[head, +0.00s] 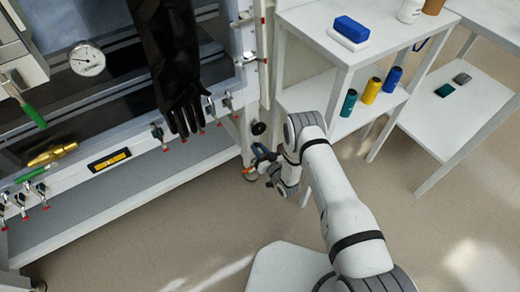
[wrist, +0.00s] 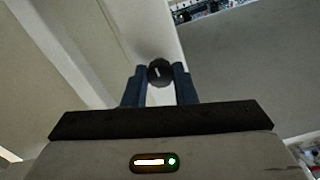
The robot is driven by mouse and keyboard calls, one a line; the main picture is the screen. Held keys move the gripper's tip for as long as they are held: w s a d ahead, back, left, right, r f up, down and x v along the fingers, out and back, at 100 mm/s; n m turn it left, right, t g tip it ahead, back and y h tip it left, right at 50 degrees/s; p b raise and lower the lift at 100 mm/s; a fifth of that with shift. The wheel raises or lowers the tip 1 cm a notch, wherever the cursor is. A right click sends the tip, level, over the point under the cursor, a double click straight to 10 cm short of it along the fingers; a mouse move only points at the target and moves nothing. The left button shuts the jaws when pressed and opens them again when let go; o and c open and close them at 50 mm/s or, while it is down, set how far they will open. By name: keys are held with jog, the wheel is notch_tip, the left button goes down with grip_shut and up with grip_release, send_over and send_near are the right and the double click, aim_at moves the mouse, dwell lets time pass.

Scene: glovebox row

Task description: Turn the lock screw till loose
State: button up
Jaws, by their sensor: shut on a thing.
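In the wrist view, the lock screw shows as a round black knob (wrist: 160,73) with a short white mark on its face. My gripper (wrist: 160,75) has its two blue-grey fingers on either side of this knob and is shut on it. In the head view, my gripper (head: 259,154) is low at the right end post of the glovebox. The knob between the fingers cannot be made out there. Another dark round knob (head: 258,128) shows on the post just above the gripper.
The glovebox front (head: 120,160) with a hanging black glove (head: 178,70), a gauge (head: 87,59) and several clamps is on the left. A white shelf unit (head: 310,97) with bottles stands close to the right of my gripper. The floor in front is clear.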

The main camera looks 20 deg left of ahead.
jog(key=n+b, duration=0.1)
jog(key=n, duration=0.3)
jog(key=shift+n, duration=0.4)
jog(key=n+b, duration=0.1)
jog(key=n, duration=0.3)
jog(key=shift+n+b, duration=0.3)
jog(key=n+b, duration=0.1)
jog(key=n, duration=0.3)
jog(key=shift+n, duration=0.3)
jog(key=n+b, duration=0.1)
jog(key=n, duration=0.3)
jog(key=shift+n, duration=0.3)
jog(key=shift+s+f+n+b, duration=0.1)
jog(key=shift+n+b, duration=1.25)
jog(key=shift+n, duration=2.95)
jog(key=shift+s+n+b, duration=0.1)
jog(key=shift+n+b, duration=1.25)
jog(key=shift+n, duration=2.95)
